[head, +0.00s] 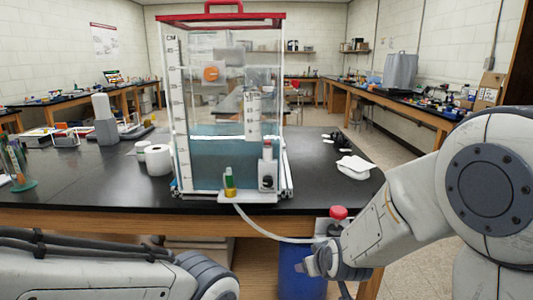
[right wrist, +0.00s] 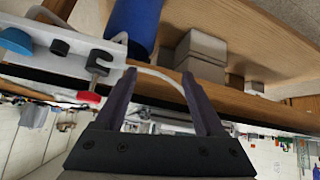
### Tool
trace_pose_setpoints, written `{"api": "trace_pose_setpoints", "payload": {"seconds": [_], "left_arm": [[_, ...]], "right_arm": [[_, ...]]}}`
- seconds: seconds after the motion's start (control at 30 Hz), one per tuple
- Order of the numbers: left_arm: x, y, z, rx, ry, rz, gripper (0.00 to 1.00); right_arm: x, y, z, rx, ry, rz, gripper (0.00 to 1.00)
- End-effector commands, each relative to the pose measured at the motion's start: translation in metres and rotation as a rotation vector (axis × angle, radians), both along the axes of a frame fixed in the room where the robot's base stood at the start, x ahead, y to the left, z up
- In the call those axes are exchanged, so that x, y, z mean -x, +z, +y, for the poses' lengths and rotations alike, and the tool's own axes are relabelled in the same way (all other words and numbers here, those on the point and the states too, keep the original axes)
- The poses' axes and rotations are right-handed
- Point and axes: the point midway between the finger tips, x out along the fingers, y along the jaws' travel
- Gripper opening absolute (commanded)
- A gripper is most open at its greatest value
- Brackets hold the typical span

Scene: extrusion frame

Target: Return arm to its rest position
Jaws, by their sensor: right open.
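My right arm (head: 400,215) reaches in from the right in the head view, bent down past the table's front edge. Its gripper (head: 318,262) is low, in front of the table and near a red knob (head: 338,212). In the right wrist view the right gripper (right wrist: 159,73) has its two dark fingers spread. A pale tube (right wrist: 165,78) shows between or behind them; I cannot tell its depth, and nothing appears clamped. My left arm (head: 90,280) lies across the lower left of the head view. Its gripper is outside the picture.
A clear water tank (head: 215,160) with a red lid stands on the black table (head: 105,190). A tube (head: 262,229) runs from its base over the edge towards the red knob. A blue bin (head: 300,282) is below.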

Motion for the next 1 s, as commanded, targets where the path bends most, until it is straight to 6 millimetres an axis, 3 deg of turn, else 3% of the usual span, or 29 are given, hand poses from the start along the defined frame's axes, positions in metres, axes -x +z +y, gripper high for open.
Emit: {"api": "trace_pose_setpoints", "payload": {"seconds": [0.1, 0.53, 0.77, 1.0], "left_arm": [[0.000, 0.000, 0.000, 0.000, 0.000, 0.000, 0.50], [0.000, 0.000, 0.000, 0.000, 0.000, 0.000, 0.50], [0.000, 0.024, 0.000, 0.000, 0.000, 0.000, 0.50], [0.000, 0.050, 0.000, 0.000, 0.000, 0.000, 0.50]], "right_arm": [[0.034, -0.012, -0.022, -0.021, -0.058, 0.140, 0.71], [0.141, -0.033, -0.074, -0.036, -0.258, 0.511, 0.71], [0.160, 0.004, -0.033, -0.004, -0.124, 0.552, 0.71], [0.193, 0.046, 0.011, 0.039, 0.046, 0.598, 0.71]]}}
